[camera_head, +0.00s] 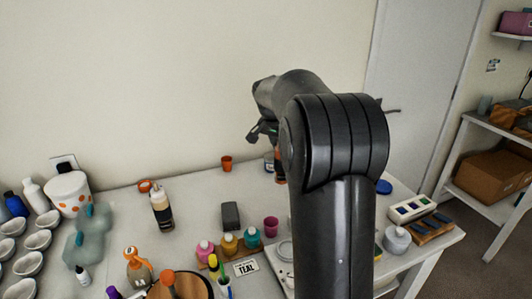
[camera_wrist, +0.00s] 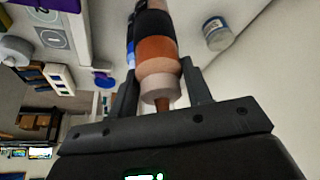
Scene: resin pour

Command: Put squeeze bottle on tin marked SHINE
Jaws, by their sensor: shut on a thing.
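My gripper (camera_wrist: 160,95) is shut on a squeeze bottle (camera_wrist: 156,55) with an orange body, a dark band and a pale cap with a narrow nozzle. In the head view, my gripper (camera_head: 264,131) is raised over the back of the table, and a small orange and dark part of the bottle (camera_head: 280,170) shows beside my arm. I cannot read SHINE on anything. A flat blue round thing (camera_head: 384,187) lies to the right of my arm. A pale jar with a blue label (camera_wrist: 217,33) stands near the held bottle in the wrist view.
My arm hides the table's middle right. A cream and dark bottle (camera_head: 161,207) stands at the back left. A swatch box (camera_head: 409,208) sits near the right edge.

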